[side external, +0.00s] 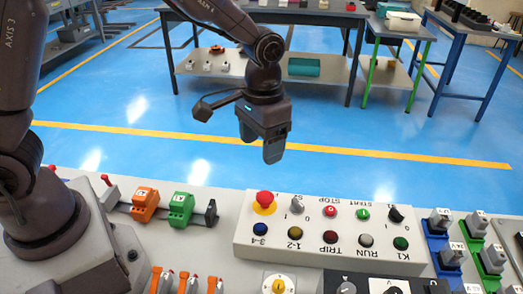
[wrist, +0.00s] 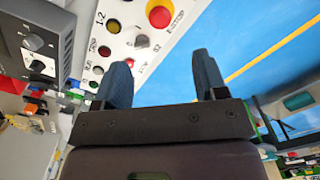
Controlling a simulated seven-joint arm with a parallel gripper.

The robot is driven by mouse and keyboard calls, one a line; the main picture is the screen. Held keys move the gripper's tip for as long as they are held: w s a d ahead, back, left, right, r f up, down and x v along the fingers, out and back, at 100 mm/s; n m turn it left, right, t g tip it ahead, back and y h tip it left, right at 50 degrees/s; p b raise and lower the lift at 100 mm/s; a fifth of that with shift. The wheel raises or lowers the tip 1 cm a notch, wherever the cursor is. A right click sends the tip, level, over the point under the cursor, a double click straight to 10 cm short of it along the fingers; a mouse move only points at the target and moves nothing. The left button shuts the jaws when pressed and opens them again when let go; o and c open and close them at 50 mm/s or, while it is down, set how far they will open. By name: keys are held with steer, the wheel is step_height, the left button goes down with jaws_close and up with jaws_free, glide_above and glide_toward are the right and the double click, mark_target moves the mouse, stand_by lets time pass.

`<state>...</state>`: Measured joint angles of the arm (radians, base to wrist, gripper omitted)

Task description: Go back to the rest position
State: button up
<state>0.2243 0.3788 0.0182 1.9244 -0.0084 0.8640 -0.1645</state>
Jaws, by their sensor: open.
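My gripper (side external: 273,148) hangs in the air above and behind the white control box, pointing down. It is apart from the box and holds nothing. In the wrist view my gripper (wrist: 163,82) shows two dark blue fingers spread wide with nothing between them. The white control box (side external: 245,232) carries a red mushroom button on a yellow ring (side external: 264,199), several knobs, buttons and lamps. The control box also shows in the wrist view (wrist: 119,42) at the upper left.
An orange block (side external: 145,203) and a green block (side external: 181,209) sit on a rail left of the box. Work tables (side external: 330,20) stand far behind. The blue floor (side external: 160,110) between is clear.

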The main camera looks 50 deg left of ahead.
steer(key=s+a+r+t, duration=0.3)
steer(key=s+a+r, duration=0.1)
steer(key=s+r, duration=0.3)
steer(key=s+a+r+t, duration=0.2)
steer(key=s+a+r, duration=0.1)
steer(key=s+r, duration=0.4)
steer(key=shift+s+a+r+t, duration=0.2)
steer(key=shift+s+a+t, duration=0.2)
steer(key=shift+s, duration=1.05)
stand_by(5.2)
